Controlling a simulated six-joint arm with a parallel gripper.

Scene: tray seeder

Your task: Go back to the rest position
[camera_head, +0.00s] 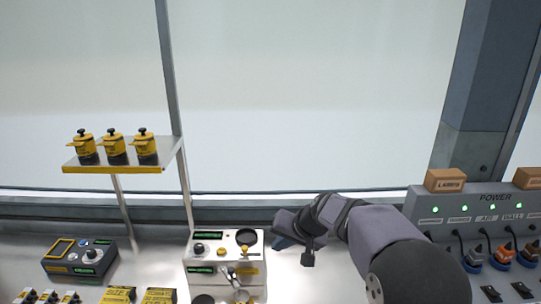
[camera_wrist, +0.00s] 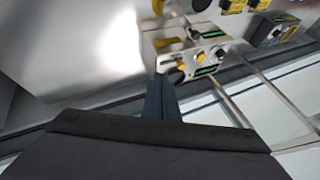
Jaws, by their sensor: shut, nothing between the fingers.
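My gripper (camera_head: 281,243) is at the right side of the white control box in the head view, with my arm reaching in from the lower right. In the wrist view my gripper's dark fingers (camera_wrist: 162,88) are together, with nothing between them. The white control box (camera_head: 199,286) has knobs, green displays and a dark round opening on top. It also shows in the wrist view (camera_wrist: 208,54), just beyond the fingertips. I cannot tell whether the gripper touches it.
A shelf (camera_head: 120,169) with three yellow pots stands at the left. A dark instrument box (camera_head: 81,258) sits below it. A grey power panel (camera_head: 480,197) with plugs is at the right.

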